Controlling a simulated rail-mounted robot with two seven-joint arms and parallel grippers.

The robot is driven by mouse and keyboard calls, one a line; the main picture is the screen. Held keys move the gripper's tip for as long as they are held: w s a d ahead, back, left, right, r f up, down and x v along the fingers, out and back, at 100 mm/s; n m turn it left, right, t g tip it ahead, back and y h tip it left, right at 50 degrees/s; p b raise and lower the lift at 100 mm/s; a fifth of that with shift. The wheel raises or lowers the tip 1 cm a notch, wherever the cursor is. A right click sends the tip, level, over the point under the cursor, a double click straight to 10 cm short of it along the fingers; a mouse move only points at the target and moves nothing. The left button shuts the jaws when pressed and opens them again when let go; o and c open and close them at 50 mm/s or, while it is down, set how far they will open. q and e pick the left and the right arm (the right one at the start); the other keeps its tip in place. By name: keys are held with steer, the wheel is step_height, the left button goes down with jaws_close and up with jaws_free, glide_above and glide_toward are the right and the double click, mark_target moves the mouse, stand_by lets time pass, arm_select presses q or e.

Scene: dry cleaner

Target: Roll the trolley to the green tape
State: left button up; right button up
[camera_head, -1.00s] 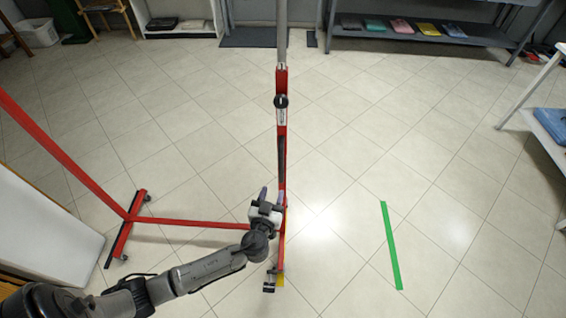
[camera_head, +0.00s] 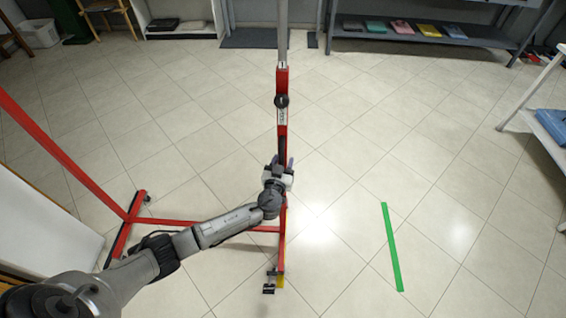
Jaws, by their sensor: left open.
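The trolley is a red wheeled frame (camera_head: 282,240) with a grey upper post, standing in the middle of the head view. Its low red bar runs left to a second foot (camera_head: 126,228) with casters. The green tape (camera_head: 392,246) is a straight strip on the floor to the right, apart from the trolley. My left gripper (camera_head: 281,166) is open at the red upright, with its fingers seeming to lie on either side of it. I cannot tell whether they touch it. My right gripper is not in view.
The tiled floor between trolley and tape is clear. A dark shelf (camera_head: 420,42) with folded coloured cloths stands at the back right. A white table (camera_head: 532,112) with a blue item is at the right edge. A white panel (camera_head: 45,232) stands at the left.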

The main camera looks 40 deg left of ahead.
arm_select(q)
jaws_close()
stand_by(0.5)
